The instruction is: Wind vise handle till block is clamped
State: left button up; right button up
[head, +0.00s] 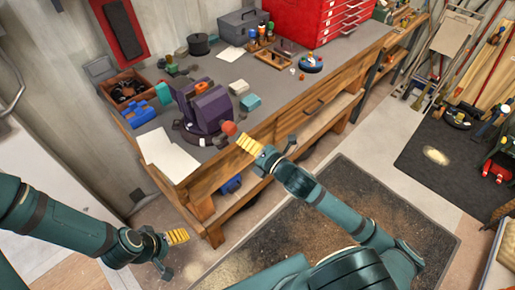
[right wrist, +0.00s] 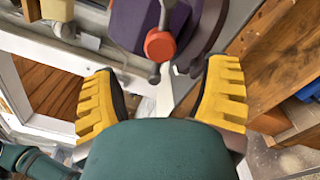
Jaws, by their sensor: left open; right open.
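The purple vise (head: 203,112) stands on the workbench near its front edge. An orange block (head: 201,88) sits at the top of the vise, by its jaws; whether both jaws touch it I cannot tell. The vise handle has a red-orange hub (head: 229,128); in the right wrist view the hub (right wrist: 160,45) shows with a grey bar (right wrist: 155,73) through it. My right gripper (head: 246,142) is open just in front of the hub. In the right wrist view its yellow fingers (right wrist: 160,98) are spread, with the handle beyond and between them. My left gripper (head: 178,236) is open and empty, low in front of the bench.
White paper sheets (head: 166,152) lie left of the vise. Blue blocks (head: 140,114) and a wooden box (head: 125,92) are behind them. A red tool chest (head: 305,18) is farther back. The floor mat (head: 400,205) is clear.

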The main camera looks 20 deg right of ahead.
jog(key=shift+v, duration=2)
